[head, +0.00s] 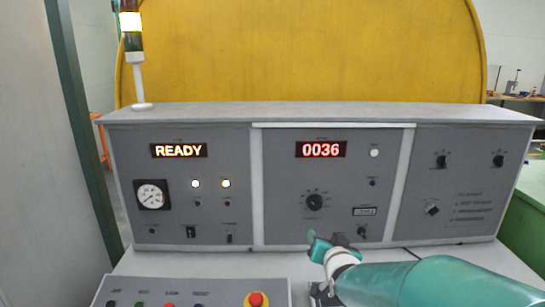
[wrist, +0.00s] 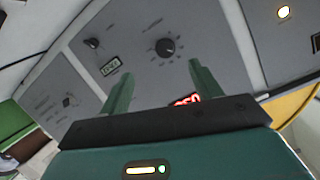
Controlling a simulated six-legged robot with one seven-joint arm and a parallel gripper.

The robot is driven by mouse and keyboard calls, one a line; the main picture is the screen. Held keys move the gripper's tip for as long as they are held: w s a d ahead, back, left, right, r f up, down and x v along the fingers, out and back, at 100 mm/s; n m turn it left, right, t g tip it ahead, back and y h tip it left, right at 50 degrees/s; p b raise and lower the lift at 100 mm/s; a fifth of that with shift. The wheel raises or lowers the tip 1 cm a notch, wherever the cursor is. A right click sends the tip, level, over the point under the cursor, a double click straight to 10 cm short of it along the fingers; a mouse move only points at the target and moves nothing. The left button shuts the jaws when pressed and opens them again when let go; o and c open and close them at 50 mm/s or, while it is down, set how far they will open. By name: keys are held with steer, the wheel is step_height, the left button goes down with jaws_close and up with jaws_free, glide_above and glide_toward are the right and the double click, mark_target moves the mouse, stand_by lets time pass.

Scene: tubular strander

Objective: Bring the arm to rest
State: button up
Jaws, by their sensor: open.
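My arm reaches in from the lower right of the head view, a teal link with a white joint, in front of the grey control panel (head: 280,185). My gripper (wrist: 158,80) shows in the wrist view with its two green fingers apart and nothing between them. The fingers point at the panel face, near a black rotary knob (wrist: 165,47) and a small grey display (wrist: 110,67). The gap between fingertips and panel cannot be judged.
The panel shows READY (head: 179,151) and a red 0036 (head: 321,150). A red stop button (head: 256,299) stands on a lower box at front. A lit signal tower (head: 132,40) stands at left. A yellow guard (head: 320,50) rises behind. A grey-white surface (head: 190,264) lies below the panel.

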steer(key=s+r+n+g, duration=0.2)
steer(key=s+g, duration=0.7)
steer(key=s, duration=1.9)
steer(key=shift+s+d+n, duration=0.4)
steer(key=shift+n, duration=0.5)
